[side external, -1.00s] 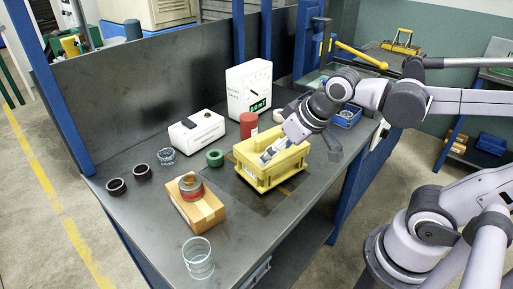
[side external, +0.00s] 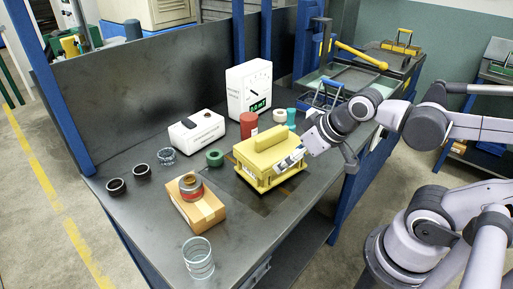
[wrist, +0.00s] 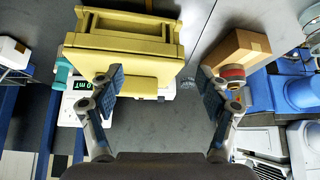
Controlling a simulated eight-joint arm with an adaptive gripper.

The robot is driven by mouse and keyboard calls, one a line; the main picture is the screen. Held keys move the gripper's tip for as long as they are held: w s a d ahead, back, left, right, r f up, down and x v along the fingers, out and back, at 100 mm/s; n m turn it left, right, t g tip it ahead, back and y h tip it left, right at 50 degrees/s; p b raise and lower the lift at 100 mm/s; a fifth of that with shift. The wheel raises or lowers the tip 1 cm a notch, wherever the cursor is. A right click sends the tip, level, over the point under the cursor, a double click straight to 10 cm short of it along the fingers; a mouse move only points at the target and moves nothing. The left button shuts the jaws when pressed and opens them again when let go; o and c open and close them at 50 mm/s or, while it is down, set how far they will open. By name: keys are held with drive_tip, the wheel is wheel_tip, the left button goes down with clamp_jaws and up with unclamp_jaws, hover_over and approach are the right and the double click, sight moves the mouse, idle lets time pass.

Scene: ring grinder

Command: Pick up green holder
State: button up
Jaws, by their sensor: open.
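A short dark green ring-shaped piece (side external: 215,158) lies on the bench left of the yellow case. A teal-green cup-like piece (side external: 291,115) stands at the back right, beside a small white piece (side external: 279,115). A teal piece (wrist: 62,72) also shows at the left of the wrist view, partly hidden; I cannot tell which it is. My gripper (side external: 293,160) is at the right side of the yellow case (side external: 262,147), apart from both green pieces. In the wrist view my gripper (wrist: 162,88) has its fingers wide apart, with nothing held between them.
A red cylinder (side external: 248,124) and a white meter (side external: 247,92) stand behind the case. A cardboard box (side external: 204,212) carries a reddish roll (side external: 191,187). A glass cylinder (side external: 198,258) stands at the front.

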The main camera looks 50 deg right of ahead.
idle(0.5)
drive_tip(key=w+r+n+g, duration=0.2)
drive_tip(key=w+r+n, duration=0.2)
drive_tip(key=w, duration=0.1)
drive_tip(key=n+g, duration=0.5)
drive_tip(key=n, duration=0.9)
hover_over(215, 153)
drive_tip(key=f, duration=1)
drive_tip(key=shift+s+f, duration=0.25)
drive_tip(key=shift+s, duration=0.1)
drive_tip(key=shift+w+a+f, duration=0.1)
drive_tip(key=shift+w+f, duration=0.05)
drive_tip(key=shift+f, duration=1.15)
drive_tip(key=shift+w+f, duration=0.15)
drive_tip(key=shift+f, duration=1.15)
drive_tip(key=shift+c, duration=0.3)
